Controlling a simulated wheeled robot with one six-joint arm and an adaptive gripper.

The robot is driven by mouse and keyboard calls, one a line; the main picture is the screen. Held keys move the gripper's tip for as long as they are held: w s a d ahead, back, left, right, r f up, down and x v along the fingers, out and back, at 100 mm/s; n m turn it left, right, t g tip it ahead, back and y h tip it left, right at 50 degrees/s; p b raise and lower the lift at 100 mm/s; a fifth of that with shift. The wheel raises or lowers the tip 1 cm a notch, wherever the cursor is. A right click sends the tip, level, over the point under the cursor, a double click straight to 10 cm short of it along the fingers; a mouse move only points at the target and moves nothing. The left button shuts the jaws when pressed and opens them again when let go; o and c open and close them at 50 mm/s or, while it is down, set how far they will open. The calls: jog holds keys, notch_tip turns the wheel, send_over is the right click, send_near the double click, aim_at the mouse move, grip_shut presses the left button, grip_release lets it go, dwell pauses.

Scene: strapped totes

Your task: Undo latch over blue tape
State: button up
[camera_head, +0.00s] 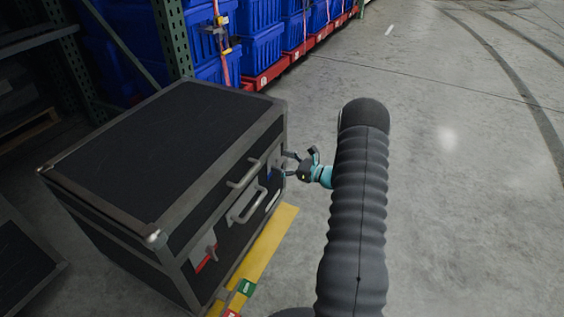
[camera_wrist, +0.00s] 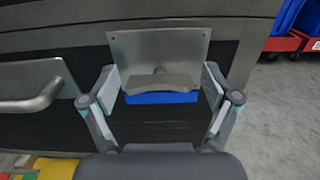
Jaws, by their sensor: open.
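A black case with grey metal edges (camera_head: 150,150) stands on the floor in the head view. Its front has handles, a latch over red tape (camera_head: 206,258) near the left corner and blue tape near the right end. In the wrist view the latch (camera_wrist: 160,80) is a grey tab below a metal plate (camera_wrist: 160,50), with the blue tape (camera_wrist: 161,97) showing just under it. My gripper (camera_head: 293,165) is open at the right end of the case front. In the wrist view its fingers stand left and right of the latch and tape. Contact cannot be told.
A metal handle (camera_wrist: 32,88) sticks out left of the gripper in the wrist view. Yellow floor tape (camera_head: 262,250) with green and red pieces runs along the case front. Blue totes (camera_head: 262,50) and a rack post stand behind. The floor at right is clear.

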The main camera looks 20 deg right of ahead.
jog(key=c, duration=1.2)
jog(key=shift+o, duration=0.2)
